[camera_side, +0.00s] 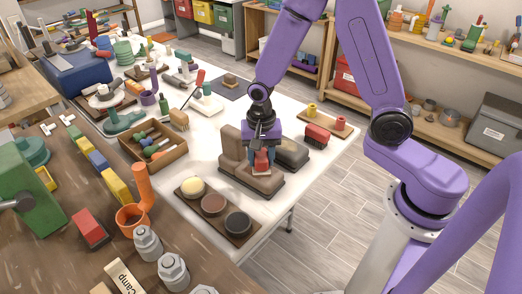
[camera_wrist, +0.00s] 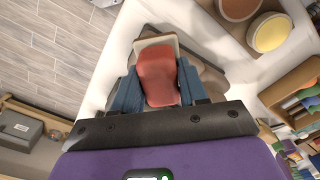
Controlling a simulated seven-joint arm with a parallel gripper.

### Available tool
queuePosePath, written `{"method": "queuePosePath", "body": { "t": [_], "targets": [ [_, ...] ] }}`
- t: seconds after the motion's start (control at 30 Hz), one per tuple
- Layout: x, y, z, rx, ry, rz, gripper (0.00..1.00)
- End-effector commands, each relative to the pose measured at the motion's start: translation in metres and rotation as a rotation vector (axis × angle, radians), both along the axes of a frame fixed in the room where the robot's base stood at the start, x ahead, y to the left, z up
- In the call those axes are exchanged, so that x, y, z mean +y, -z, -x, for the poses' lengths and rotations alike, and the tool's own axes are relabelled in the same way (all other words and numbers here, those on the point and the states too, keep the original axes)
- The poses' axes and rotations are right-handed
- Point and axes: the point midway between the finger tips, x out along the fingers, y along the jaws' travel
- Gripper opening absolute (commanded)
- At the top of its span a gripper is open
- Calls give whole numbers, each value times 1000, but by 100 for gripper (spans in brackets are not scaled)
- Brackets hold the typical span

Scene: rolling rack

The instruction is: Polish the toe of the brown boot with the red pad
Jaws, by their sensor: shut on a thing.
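The brown boot (camera_side: 233,147) stands on the white table in the side view, its upright shaft at the left and its toe toward the lower right. My gripper (camera_side: 262,158) points down over the front part of the boot. It is shut on the red pad (camera_side: 261,163), which has a pale underside. In the wrist view the red pad (camera_wrist: 158,75) sits between my two blue fingers, above a brown surface of the boot (camera_wrist: 214,80). The pad's underside is at or very near the boot's top; contact is hidden.
A tray with cream (camera_side: 193,187), brown (camera_side: 213,204) and black (camera_side: 237,223) tins lies in front of the boot. A dark grey-green boot-like thing (camera_side: 292,153) stands close on the right. A red brush (camera_side: 317,134) lies beyond it. A wooden box (camera_side: 153,147) stands left.

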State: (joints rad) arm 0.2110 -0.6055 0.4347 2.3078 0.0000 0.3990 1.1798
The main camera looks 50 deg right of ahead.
Motion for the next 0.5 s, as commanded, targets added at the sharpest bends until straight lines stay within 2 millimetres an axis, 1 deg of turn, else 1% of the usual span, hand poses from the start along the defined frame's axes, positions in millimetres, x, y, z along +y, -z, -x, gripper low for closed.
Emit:
{"method": "queuePosePath", "body": {
  "t": [0.1, 0.47, 0.5],
  "targets": [
    [0, 12, 0, 3, 0, 1, 14],
    [0, 44, 0, 3, 0, 1, 14],
    [0, 50, 1, 4, 1, 2, 14]
  ]
}}
